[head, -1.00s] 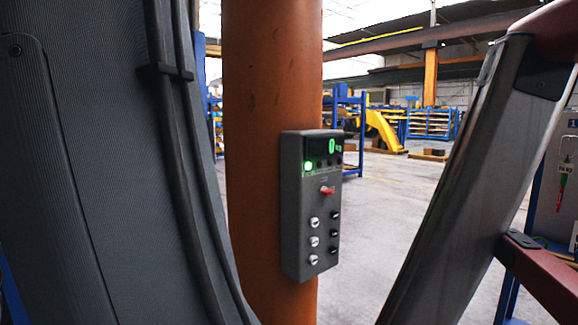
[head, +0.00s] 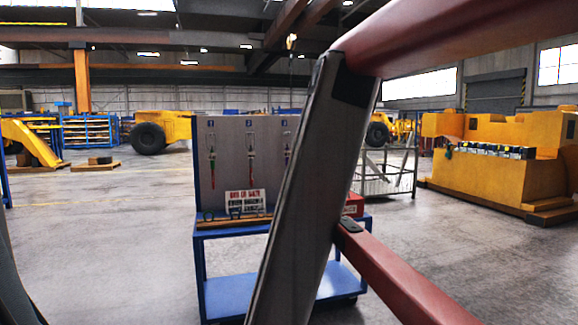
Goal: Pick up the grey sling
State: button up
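I cannot make out the grey sling for certain. Slim items hang on the grey upright panel (head: 231,140) of a blue trolley. The left item (head: 212,165) has a red and green lower end, and the middle item (head: 251,160) has a red lower part. A third item (head: 287,145) at the right is partly hidden by my arm, which crosses in front of the panel and trolley. My gripper is not in view.
The blue trolley (head: 225,292) has a sign (head: 246,203) and a lower shelf. Behind it are a yellow wheeled machine (head: 166,128) and a wire cage (head: 392,176). A large yellow casting (head: 495,178) stands right. Grey floor (head: 110,220) left of the trolley is open.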

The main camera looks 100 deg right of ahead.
aim_at(250, 154)
jog(key=z, duration=3.5)
jog(key=i, duration=0.55)
jog(key=z, duration=0.75)
jog(key=i, duration=2.9)
jog(key=u, duration=1.35)
jog(key=i, duration=0.8)
jog(key=u, duration=0.65)
